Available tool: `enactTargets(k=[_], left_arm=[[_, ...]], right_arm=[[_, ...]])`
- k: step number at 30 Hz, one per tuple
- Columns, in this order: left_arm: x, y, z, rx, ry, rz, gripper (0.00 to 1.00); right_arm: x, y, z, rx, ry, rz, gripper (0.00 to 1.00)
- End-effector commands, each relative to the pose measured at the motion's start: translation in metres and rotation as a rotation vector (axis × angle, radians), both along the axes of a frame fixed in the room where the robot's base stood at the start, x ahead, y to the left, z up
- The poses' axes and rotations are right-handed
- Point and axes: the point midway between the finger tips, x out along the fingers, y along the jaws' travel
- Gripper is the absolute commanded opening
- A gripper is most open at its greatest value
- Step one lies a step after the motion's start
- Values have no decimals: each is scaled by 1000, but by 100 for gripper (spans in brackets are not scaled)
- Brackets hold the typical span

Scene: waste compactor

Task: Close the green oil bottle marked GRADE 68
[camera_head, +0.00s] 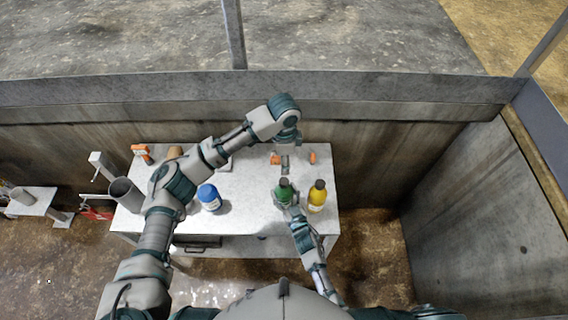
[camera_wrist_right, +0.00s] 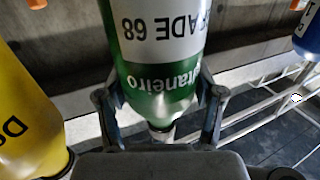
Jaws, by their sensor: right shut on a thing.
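The green bottle (camera_head: 284,194) with a dark top stands near the front right of the white table. In the right wrist view it appears upside down, its green and white label (camera_wrist_right: 160,50) reading "ADE 68", with its narrow neck end low in the picture. My right gripper (camera_head: 291,208) is shut on it, with the fingers (camera_wrist_right: 160,105) on both sides of the bottle. I cannot tell whether its mouth is capped. My left gripper (camera_head: 285,166) points down just behind the green bottle; it is too small to tell whether its jaws are open.
A yellow bottle (camera_head: 317,197) stands close to the right of the green one. A blue bottle (camera_head: 209,197) stands to the left. Small orange items (camera_head: 312,157) lie behind on the table (camera_head: 245,215). A grey cylinder (camera_head: 126,193) is at the left end.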

Motion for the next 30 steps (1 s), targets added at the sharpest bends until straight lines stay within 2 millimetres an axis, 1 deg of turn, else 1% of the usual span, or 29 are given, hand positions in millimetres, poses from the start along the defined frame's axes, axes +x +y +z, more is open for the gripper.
enactTargets(k=[7, 8, 9, 11, 20, 23, 26, 30], left_arm=[[0, 0, 1, 0, 0, 0, 64], [0, 0, 1, 0, 0, 0, 64], [0, 0, 1, 0, 0, 0, 64], [0, 0, 1, 0, 0, 0, 64], [0, 0, 1, 0, 0, 1, 64], [0, 0, 1, 0, 0, 1, 64], [0, 0, 1, 0, 0, 1, 64], [0, 0, 1, 0, -1, 1, 64]], right_arm=[[0, 0, -1, -1, 2, 0, 0], [0, 0, -1, -1, 2, 0, 72], [0, 0, -1, -1, 2, 0, 82], [0, 0, -1, -1, 2, 0, 97], [0, 0, 0, 0, 0, 0, 97], [-4, -2, 0, -1, 0, 0, 97], [-14, -6, -2, -3, 1, 0, 97], [-40, -16, -2, -1, 3, 0, 97]])
